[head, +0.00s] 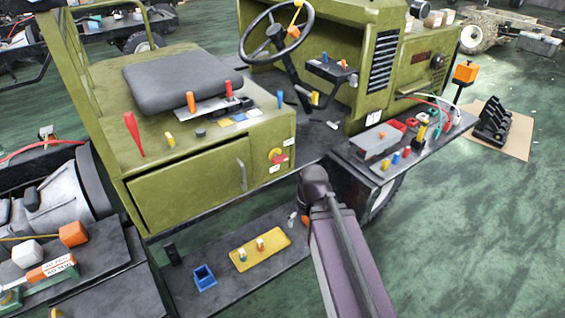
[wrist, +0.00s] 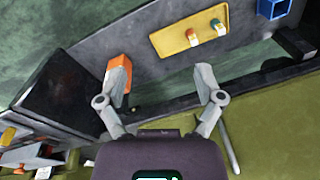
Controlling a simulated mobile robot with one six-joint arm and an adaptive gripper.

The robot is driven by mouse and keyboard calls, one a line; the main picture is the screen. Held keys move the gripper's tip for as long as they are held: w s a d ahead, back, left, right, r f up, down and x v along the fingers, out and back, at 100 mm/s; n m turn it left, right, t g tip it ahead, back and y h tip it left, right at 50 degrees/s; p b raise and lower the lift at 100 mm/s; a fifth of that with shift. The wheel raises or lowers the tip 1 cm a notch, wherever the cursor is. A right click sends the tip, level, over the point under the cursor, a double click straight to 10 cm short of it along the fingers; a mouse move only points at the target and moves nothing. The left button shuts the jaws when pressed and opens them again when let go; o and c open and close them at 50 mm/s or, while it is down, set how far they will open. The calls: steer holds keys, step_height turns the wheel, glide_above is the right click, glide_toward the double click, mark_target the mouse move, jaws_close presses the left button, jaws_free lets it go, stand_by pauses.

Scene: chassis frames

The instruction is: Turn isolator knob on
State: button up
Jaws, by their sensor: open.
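The isolator knob (head: 277,156) is a red knob on a round yellow plate. It sits on the front face of the green cab box, right of the cabinet door, with small white labels near it. I cannot make it out in the wrist view. My gripper (head: 298,218) is below and a little right of the knob in the head view, apart from it.
The green door (head: 190,190) has a protruding grey handle (head: 241,174). The lower step bears a yellow tray (head: 240,264) with small pieces and a blue open box (head: 204,277). A dark side shelf (head: 440,138) holds several tools and parts. Green floor at right is mostly clear.

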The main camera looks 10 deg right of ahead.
steer(key=w+a+f+n+t+y+b, duration=0.3)
steer(key=w+y+b, duration=0.1)
steer(key=w+b, duration=0.15)
steer(key=n+t+y+b, duration=0.1)
steer(key=t+y+b, duration=0.2)
steer(key=t+b, duration=1)
glide_toward(282, 161)
steer(key=v, duration=0.3)
steer(key=shift+w+r, duration=0.15)
steer(key=shift+r, duration=0.1)
steer(key=shift+w+a, duration=0.1)
steer(key=x, duration=1.3)
steer(key=shift+w+a+f, duration=0.1)
steer(key=shift+w+f, duration=0.15)
steer(key=shift+w, duration=0.05)
steer(key=c, duration=0.8)
